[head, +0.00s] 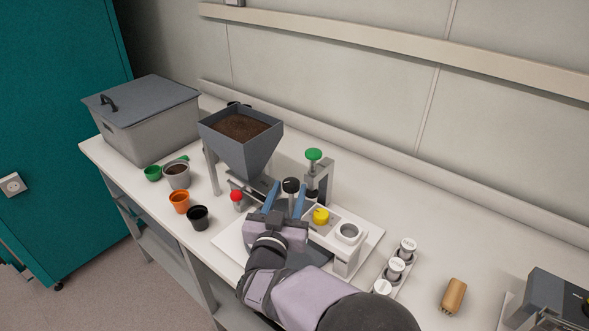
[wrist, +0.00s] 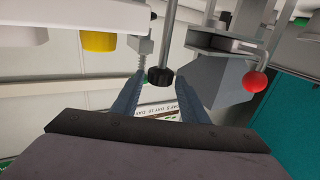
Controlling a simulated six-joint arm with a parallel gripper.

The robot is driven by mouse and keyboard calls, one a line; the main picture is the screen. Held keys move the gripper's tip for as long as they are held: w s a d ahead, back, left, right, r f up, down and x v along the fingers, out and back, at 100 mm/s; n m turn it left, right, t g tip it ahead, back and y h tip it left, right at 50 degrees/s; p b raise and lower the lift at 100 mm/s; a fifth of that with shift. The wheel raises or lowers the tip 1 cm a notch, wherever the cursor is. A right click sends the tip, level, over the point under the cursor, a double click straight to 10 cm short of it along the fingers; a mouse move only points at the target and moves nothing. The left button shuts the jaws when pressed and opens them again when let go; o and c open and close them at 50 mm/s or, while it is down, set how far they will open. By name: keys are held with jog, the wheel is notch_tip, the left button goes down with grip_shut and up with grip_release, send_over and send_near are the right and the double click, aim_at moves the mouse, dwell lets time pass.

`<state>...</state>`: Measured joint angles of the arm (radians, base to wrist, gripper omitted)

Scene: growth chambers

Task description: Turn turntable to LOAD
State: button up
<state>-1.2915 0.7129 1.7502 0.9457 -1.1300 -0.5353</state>
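My gripper (head: 285,196) has two blue fingers, spread apart, over the white machine base (head: 231,241). A black knob (head: 291,185) shows at the fingertips. In the wrist view the knob (wrist: 160,77), on a thin rod, sits between the tips of my gripper (wrist: 160,88), with visible gaps on both sides. The fingers do not appear shut on it. A dark grey surface (head: 312,256) shows under my gripper; I cannot tell whether it is the turntable. My gripper and arm hide much of that area. No LOAD mark is readable.
A soil hopper (head: 240,150) and red ball lever (head: 236,196) stand left of my gripper. A green-topped press (head: 313,155), yellow knob (head: 321,215) and white cup holder (head: 347,234) crowd behind and right. Pots, including an orange one (head: 179,202), stand left.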

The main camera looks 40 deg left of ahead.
aim_at(293, 179)
jog(key=shift+p+x, duration=1.25)
jog(key=shift+x, duration=2.4)
jog(key=c, duration=0.8)
